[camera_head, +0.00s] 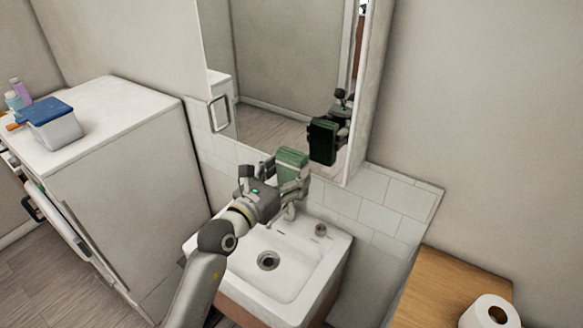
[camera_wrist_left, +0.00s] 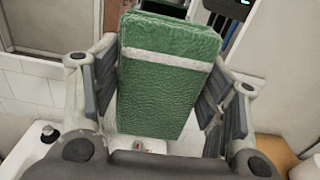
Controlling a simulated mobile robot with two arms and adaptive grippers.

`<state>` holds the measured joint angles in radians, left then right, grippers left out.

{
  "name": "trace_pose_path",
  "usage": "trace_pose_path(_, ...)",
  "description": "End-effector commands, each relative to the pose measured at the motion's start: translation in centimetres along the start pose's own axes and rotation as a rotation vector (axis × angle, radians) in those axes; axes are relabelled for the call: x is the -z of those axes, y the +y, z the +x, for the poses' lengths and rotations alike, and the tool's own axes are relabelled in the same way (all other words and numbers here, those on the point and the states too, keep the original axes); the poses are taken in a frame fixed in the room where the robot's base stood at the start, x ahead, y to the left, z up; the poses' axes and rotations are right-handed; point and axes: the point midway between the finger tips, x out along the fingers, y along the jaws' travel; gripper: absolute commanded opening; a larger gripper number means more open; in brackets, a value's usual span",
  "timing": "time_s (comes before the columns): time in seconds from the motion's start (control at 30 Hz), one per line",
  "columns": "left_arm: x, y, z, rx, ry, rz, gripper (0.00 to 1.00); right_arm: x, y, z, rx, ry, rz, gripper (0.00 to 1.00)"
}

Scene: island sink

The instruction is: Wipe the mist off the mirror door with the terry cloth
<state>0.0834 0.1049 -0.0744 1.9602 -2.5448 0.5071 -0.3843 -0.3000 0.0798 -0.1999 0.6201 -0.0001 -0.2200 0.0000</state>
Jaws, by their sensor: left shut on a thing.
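The green terry cloth (camera_head: 291,163), folded into a thick block with a pale stripe, is in my left gripper (camera_head: 292,178). In the left wrist view the cloth (camera_wrist_left: 170,75) stands between the two fingers, which are shut on it. It is in front of the mirror's lower edge; I cannot tell whether it touches. My right gripper is not in view.
The sink (camera_head: 285,265) is below my left arm, with a tap partly hidden by the gripper. A white cabinet (camera_head: 120,140) at left holds a blue-lidded box (camera_head: 55,125) and bottles. A wooden top (camera_head: 450,285) with a paper roll (camera_head: 490,312) is at lower right.

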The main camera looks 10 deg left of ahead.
Motion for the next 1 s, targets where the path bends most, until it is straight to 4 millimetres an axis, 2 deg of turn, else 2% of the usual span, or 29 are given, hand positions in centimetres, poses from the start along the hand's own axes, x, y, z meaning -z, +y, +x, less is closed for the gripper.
trace_pose_path(0.33, -0.1, 0.0, -0.3, 0.0, -0.001, 0.0, 0.44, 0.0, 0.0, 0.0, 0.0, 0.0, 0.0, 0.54)
trace_pose_path(0.7, -0.1, 0.0, -3.0, 0.0, -0.001, 0.0, 0.44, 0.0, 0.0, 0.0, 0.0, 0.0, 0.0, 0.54)
trace_pose_path(1.0, -0.1, 0.0, -3.0, 0.0, -0.001, 0.0, 0.44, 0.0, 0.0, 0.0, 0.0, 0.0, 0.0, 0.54)
